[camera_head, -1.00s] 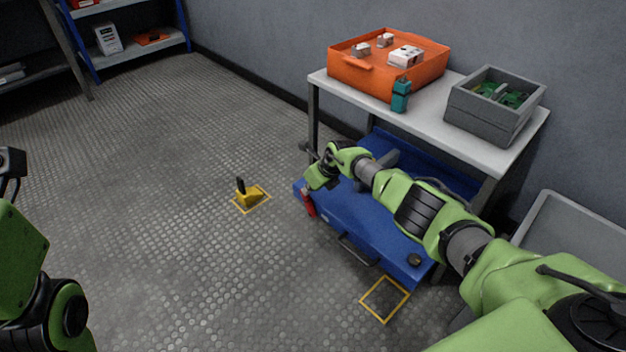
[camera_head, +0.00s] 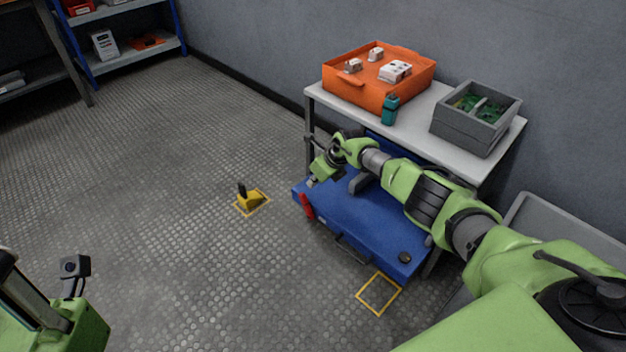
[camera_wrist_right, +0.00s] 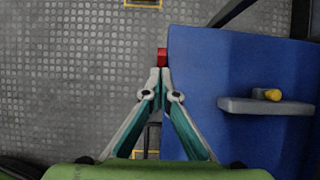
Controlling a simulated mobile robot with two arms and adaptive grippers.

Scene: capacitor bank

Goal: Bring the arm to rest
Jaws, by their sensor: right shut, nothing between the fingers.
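My right arm (camera_head: 428,197) reaches in from the right over a blue cabinet (camera_head: 365,215). Its gripper (camera_head: 313,181) is above the cabinet's front left corner, near a red handle (camera_head: 306,206). In the right wrist view the gripper (camera_wrist_right: 160,76) is shut and empty, its tips close to the red handle (camera_wrist_right: 162,57) at the edge of the blue top (camera_wrist_right: 225,60). I cannot tell whether they touch. My left arm (camera_head: 75,325) shows at the lower left; its fingers are out of view.
A white table (camera_head: 420,120) behind carries an orange tray (camera_head: 360,92), a teal bottle-like item (camera_head: 390,110) and a grey crate (camera_head: 463,130). A yellow item (camera_head: 250,200) stands on the floor in a marked square. Another marked square (camera_head: 379,294) is empty. The floor at left is clear.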

